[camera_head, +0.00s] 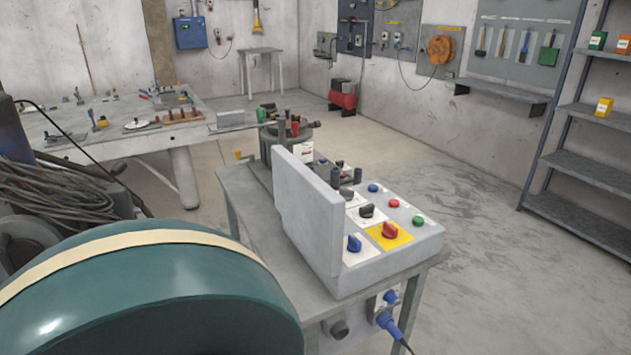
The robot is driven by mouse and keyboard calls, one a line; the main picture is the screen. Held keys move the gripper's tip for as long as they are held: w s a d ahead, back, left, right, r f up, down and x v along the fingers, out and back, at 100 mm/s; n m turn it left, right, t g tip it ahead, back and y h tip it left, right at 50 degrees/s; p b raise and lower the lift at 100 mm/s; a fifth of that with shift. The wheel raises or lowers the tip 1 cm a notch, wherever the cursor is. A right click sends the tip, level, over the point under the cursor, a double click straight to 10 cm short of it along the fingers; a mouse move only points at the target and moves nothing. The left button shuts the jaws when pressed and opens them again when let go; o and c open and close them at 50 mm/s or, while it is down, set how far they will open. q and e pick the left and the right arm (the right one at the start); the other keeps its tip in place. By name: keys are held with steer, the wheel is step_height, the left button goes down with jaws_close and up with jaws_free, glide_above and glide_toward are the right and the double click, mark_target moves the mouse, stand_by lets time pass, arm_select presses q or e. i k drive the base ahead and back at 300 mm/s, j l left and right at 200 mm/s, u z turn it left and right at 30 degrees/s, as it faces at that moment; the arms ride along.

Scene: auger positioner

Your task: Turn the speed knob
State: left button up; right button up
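A grey control box (340,290) with an upright back plate (307,208) stands on a small grey table (258,230). Its top carries a blue knob (354,243), a red knob (390,229) on a yellow plate and a black knob (367,211). A red button (394,203), a green button (419,221) and blue buttons sit along its right side. Another dark knob (346,192) is partly hidden by the back plate. The labels are too small to read, so I cannot tell which is the speed knob. Neither of my grippers is in view.
A large teal rounded body (160,290) with a cream band fills the lower left foreground. A blue plug and cable (388,322) hang at the table's front. A workbench (120,145) stands at left, shelves (590,170) at right. Floor right of the table (500,270) is clear.

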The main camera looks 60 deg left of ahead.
mark_target(348, 195)
steer(key=i+z, duration=0.15)
steer(key=i, duration=1.2)
steer(key=i+u, duration=0.4)
steer(key=i+l+u, duration=0.15)
steer(key=i+u, duration=0.25)
steer(key=i+l+u, duration=0.2)
steer(key=u, duration=0.2)
steer(key=i+u, duration=0.1)
steer(key=u, duration=0.3)
steer(key=i+l+u, duration=0.1)
steer(key=u, duration=0.35)
steer(key=i+l+u, duration=0.1)
steer(key=u, duration=0.3)
steer(key=l+u, duration=0.1)
steer(key=u, duration=0.3)
steer(key=i+l+u, duration=0.15)
steer(key=u, duration=0.25)
steer(key=i+l+u, duration=0.1)
steer(key=u, duration=0.3)
steer(key=i+l+u, duration=0.1)
steer(key=l+u, duration=0.15)
steer(key=u, duration=0.2)
steer(key=l+u, duration=0.25)
steer(key=u, duration=0.15)
